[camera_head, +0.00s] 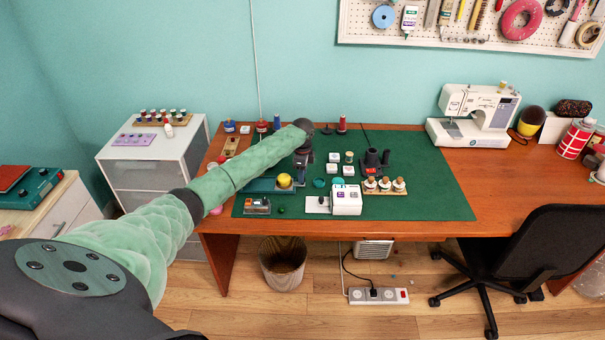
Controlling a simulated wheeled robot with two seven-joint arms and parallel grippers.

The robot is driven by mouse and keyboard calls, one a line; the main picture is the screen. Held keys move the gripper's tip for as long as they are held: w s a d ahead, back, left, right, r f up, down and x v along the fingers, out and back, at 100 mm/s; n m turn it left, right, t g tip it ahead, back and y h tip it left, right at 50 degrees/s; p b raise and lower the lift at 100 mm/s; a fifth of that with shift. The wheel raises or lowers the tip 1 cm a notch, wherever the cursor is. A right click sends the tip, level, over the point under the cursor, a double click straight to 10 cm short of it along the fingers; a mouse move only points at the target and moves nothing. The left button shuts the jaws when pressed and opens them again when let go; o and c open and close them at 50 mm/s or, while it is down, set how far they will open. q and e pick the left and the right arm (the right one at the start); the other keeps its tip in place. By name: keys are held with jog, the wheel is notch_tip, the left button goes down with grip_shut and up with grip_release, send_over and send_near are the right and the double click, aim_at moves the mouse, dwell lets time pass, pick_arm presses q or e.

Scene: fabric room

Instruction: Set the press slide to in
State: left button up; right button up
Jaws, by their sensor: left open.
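My left arm reaches from the lower left over the green mat (420,180) on the desk. My left gripper (302,170) points down beside a yellow ball-like knob (284,180) on a blue device. The gripper is small here, and its fingers are open. I cannot tell whether it touches the device. The arm hides part of the device and the mat behind it. Which part is the press slide, and its position, I cannot make out. A white box with a flat plate (346,199) stands just right of the gripper, near the mat's front. My right gripper is not in view.
A small grey and orange device (257,206) sits at the mat's front left. A wooden holder with white-topped pieces (384,186) and a black device (375,161) stand to the right. The mat's right part is clear. A sewing machine (479,115) stands farther right.

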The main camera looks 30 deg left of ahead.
aim_at(279, 176)
pick_arm(q)
jog(key=shift+s+f, duration=0.1)
jog(key=shift+f, duration=0.65)
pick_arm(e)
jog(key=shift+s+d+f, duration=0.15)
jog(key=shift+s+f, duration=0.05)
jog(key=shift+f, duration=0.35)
pick_arm(q)
jog(key=shift+c, duration=0.2)
grip_shut()
jog(key=s+a, duration=0.1)
jog(key=a, duration=0.1)
jog(key=s+a+p, duration=0.1)
jog(key=s+a, duration=0.1)
jog(key=a, duration=0.1)
jog(key=s+a, duration=0.1)
jog(key=a, duration=0.1)
jog(key=shift+s+a+r+p, duration=0.1)
jog(key=shift+s+a+p, duration=0.1)
jog(key=shift+s+p, duration=0.1)
jog(key=shift+a, duration=0.2)
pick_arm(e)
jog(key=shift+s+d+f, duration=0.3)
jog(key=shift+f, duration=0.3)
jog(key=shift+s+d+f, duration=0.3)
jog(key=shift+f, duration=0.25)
